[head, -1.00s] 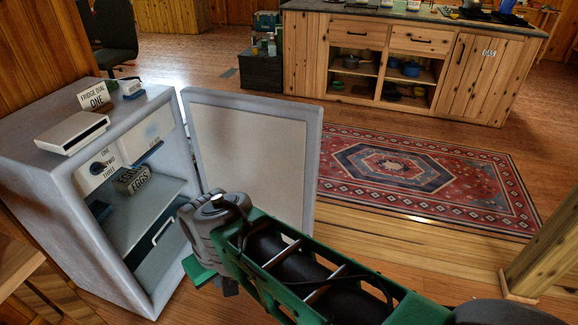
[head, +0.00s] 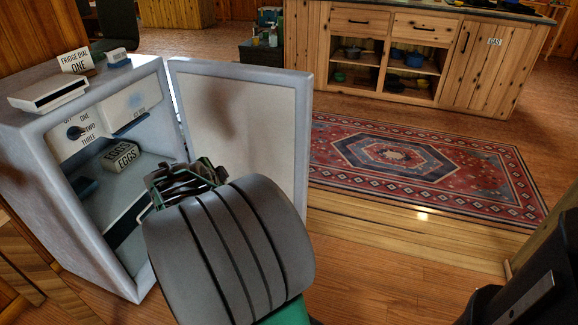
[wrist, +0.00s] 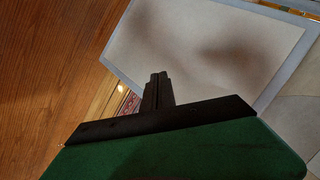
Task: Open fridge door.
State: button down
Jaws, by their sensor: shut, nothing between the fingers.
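The small grey fridge (head: 35,170) stands at the left in the head view. Its door (head: 240,130) stands wide open, swung out to the right, with its pale inner panel facing me. I cannot tell whether the fingers touch the door.
A sign reading "FRIDGE DIAL ONE" (head: 75,62) and a white box (head: 48,93) sit on the fridge top. A patterned rug (head: 420,165) lies right of the door. Wooden cabinets (head: 400,60) stand behind. A wooden post (head: 550,250) is at the right. The floor between is clear.

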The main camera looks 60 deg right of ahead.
jog(key=s+d+f+m+g+h+b, duration=0.1)
jog(key=s+d+f+m+h+b, duration=0.25)
jog(key=d, duration=0.55)
jog(key=m+g+h, duration=0.2)
jog(key=m, duration=0.5)
send_near(296, 144)
jog(key=b+x, duration=0.3)
jog(key=x, duration=0.2)
jog(key=shift+s+d+f, duration=0.1)
jog(key=shift+f, duration=0.15)
jog(key=shift+d, duration=0.6)
jog(key=shift+r, duration=0.15)
